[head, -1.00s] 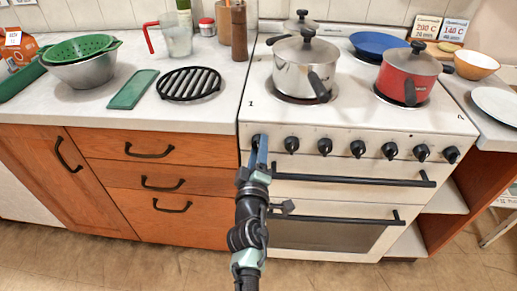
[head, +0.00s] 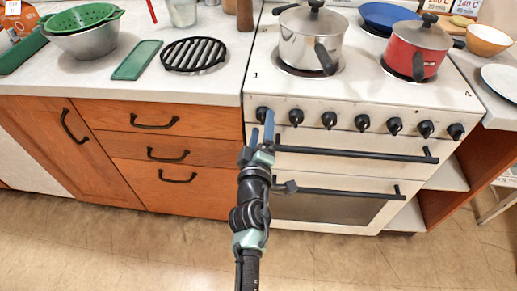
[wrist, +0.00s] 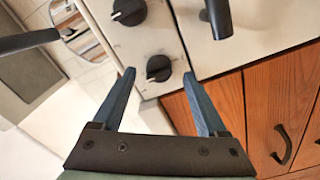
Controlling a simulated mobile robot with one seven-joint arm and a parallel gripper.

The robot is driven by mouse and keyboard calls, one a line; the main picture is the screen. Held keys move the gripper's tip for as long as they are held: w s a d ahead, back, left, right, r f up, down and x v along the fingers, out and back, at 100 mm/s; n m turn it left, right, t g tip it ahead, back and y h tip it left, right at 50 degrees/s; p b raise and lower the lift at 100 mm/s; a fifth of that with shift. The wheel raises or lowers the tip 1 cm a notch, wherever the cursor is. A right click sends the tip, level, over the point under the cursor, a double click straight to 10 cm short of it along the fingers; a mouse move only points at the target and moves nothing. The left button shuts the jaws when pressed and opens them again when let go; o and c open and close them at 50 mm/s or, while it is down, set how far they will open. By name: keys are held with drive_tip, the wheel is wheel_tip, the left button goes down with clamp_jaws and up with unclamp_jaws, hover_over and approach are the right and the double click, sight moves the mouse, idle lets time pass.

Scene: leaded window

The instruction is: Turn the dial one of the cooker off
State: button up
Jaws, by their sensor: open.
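The cooker (head: 350,98) is white, with a row of several black dials along its front panel. The leftmost dial (head: 262,114) sits at the panel's left end, close to the orange wooden cabinet. In the wrist view this dial (wrist: 159,67) shows between the tips of my blue fingers, with a small pale mark on it. My gripper (head: 261,124) is open and empty in front of the dial. The fingertips appear apart from it; the exact gap is hard to judge. The second dial (head: 296,117) is just to the right and also shows in the wrist view (wrist: 129,11).
A steel pot (head: 309,42) and a red pot (head: 416,50) stand on the hob. The upper oven handle (head: 355,154) and lower handle (head: 340,192) stick out below the dials. A black trivet (head: 194,54) lies on the counter. The floor in front is clear.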

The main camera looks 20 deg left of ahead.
drive_tip(key=p+v, duration=0.3)
drive_tip(key=v, duration=0.7)
drive_tip(key=shift+s, duration=0.4)
drive_tip(key=shift+d+r, duration=0.1)
drive_tip(key=shift+r, duration=0.05)
drive_tip(key=w+d+r+m+t+h, duration=0.1)
drive_tip(key=w+d+r+m+t, duration=0.15)
drive_tip(key=r, duration=0.65)
drive_tip(key=w+d+r+m+t+h, duration=0.1)
drive_tip(key=d+r+m+h, duration=0.2)
drive_tip(key=r, duration=0.7)
drive_tip(key=w+d+r+m+t, duration=0.2)
drive_tip(key=d+r+m, duration=0.15)
drive_tip(key=r, duration=0.55)
drive_tip(key=s+d+r+m+t+p, duration=0.15)
drive_tip(key=s+r, duration=0.35)
drive_tip(key=r, duration=0.5)
drive_tip(key=s+d+r+m+t+h, duration=0.1)
drive_tip(key=s+d+r+m+t, duration=0.15)
drive_tip(key=s+r, duration=0.45)
drive_tip(key=s+d+r+m+t+p, duration=0.1)
drive_tip(key=s+d+r+m, duration=0.15)
drive_tip(key=r, duration=0.95)
wheel_tip(320, 180, up, 12)
drive_tip(key=p, duration=1.2)
drive_tip(key=shift+a+f, duration=0.15)
drive_tip(key=shift+a, duration=0.15)
